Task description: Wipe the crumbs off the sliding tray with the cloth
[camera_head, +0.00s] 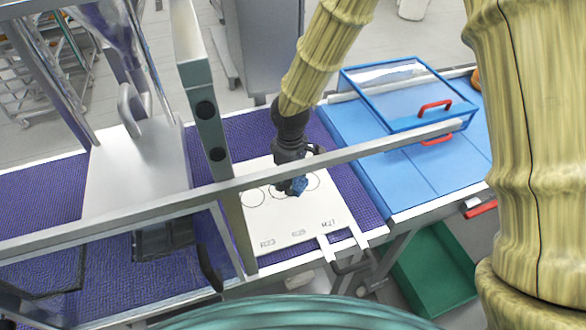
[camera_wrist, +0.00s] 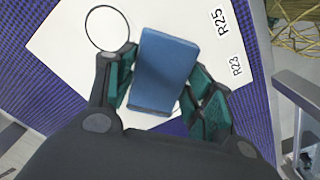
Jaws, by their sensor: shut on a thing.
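The sliding tray (camera_head: 283,229) is a flat white plate with black outlined circles and printed labels, lying on the purple belt with two pale prongs at its front edge. It also shows in the wrist view (camera_wrist: 70,45). My gripper (camera_head: 291,180) is over the tray's right half, pointing down. It is shut on the blue cloth (camera_head: 300,187), which looks like a folded rectangular pad between the fingers in the wrist view (camera_wrist: 165,68). The cloth is at or just above the tray; I cannot tell if it touches. The gripper hides part of the circles. I cannot make out any crumbs.
A metal rail (camera_head: 350,153) crosses in front of the arm, and a grey-green post (camera_head: 212,130) stands left of the tray. A clear blue-edged cover with a red handle (camera_head: 434,105) sits on the blue surface at right. A green bin (camera_head: 436,272) is below.

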